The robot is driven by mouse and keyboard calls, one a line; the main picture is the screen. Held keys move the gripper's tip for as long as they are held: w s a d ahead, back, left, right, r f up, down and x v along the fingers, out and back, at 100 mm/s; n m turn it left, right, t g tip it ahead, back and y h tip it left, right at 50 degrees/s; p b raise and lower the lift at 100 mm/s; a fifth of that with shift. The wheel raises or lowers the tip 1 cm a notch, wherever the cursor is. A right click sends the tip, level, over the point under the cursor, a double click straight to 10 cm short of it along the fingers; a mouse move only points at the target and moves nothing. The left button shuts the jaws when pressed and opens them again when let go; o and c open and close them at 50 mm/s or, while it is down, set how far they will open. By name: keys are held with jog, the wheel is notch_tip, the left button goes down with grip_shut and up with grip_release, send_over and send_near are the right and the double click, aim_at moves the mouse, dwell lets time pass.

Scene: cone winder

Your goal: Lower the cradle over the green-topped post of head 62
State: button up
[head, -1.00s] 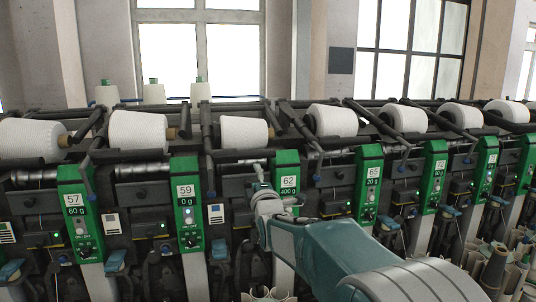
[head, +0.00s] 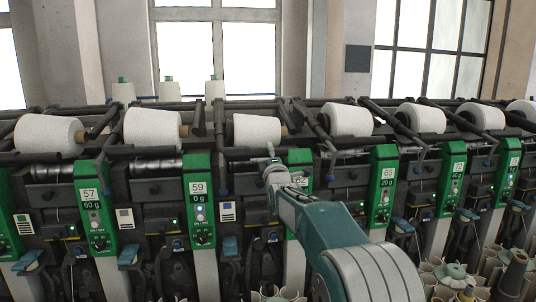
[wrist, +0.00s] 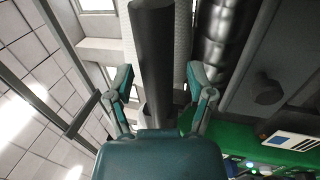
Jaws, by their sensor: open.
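The green-topped post of head 62 (head: 303,160) stands near the middle of the head view, its label partly covered by my arm. A white yarn cone (head: 256,129) lies in the dark cradle arms just left of and above it. My gripper (head: 271,158) is at the left edge of this post, small and hard to make out there. In the wrist view my gripper (wrist: 161,85) is open, with one finger on each side of a dark bar (wrist: 154,50). The bar seems to be part of the cradle; contact with the fingers cannot be told. A green panel (wrist: 235,140) shows at lower right.
Neighbouring green posts 59 (head: 199,210) and 65 (head: 383,185) flank head 62. More white cones (head: 348,119) lie in cradles along the machine. Dark rods run above the posts. Cone tubes (head: 515,270) stand at lower right.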

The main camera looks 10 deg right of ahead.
jog(key=shift+w+r, duration=0.15)
jog(key=shift+w, duration=0.4)
jog(key=shift+a, duration=0.25)
grip_shut()
jog(key=r, duration=0.3)
jog(key=shift+s+r, duration=0.2)
jog(key=shift+s, duration=0.2)
grip_release()
jog(key=shift+d, duration=0.1)
jog(key=v, duration=1.2)
jog(key=shift+f, duration=0.25)
